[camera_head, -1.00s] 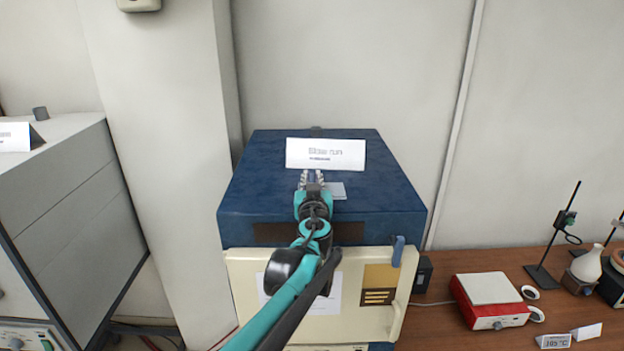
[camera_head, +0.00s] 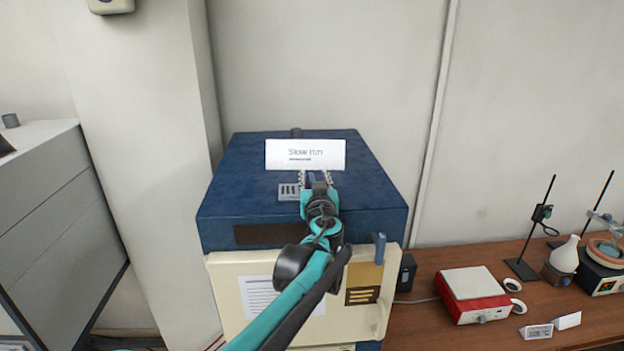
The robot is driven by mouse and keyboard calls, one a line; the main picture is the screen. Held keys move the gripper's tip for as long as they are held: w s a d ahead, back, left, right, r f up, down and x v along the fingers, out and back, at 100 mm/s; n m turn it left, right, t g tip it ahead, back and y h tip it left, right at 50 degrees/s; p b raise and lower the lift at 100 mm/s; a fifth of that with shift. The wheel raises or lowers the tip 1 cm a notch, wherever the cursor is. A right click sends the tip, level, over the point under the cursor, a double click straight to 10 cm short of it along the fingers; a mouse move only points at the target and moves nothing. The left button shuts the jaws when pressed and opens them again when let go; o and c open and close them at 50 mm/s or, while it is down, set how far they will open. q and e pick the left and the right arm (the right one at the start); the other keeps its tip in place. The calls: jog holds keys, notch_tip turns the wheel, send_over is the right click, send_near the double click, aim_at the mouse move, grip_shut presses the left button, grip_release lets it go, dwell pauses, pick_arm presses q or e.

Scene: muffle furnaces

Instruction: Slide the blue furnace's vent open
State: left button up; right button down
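The blue furnace (camera_head: 225,205) stands in the middle with its cream door (camera_head: 228,280) shut. On its top is a vent plate (camera_head: 289,191) with dark and light slots, just left of my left gripper. Its right part is hidden behind the gripper, so I cannot tell how far the vent is open. My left gripper (camera_head: 316,177) is over the top, its two fingers apart with a gap between them; whether they touch the vent is unclear. My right gripper is not in view.
A white "Slow run" card (camera_head: 305,154) stands on the furnace behind my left gripper. A grey cabinet (camera_head: 50,220) is at the left. A red and white device (camera_head: 474,294) and glassware stand on the wooden bench (camera_head: 425,330) at the right.

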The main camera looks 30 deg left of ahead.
pick_arm(q)
jog(key=shift+s, duration=0.25)
jog(key=v, duration=1.1)
jog(key=shift+d, duration=0.35)
jog(key=shift+s+f, duration=0.15)
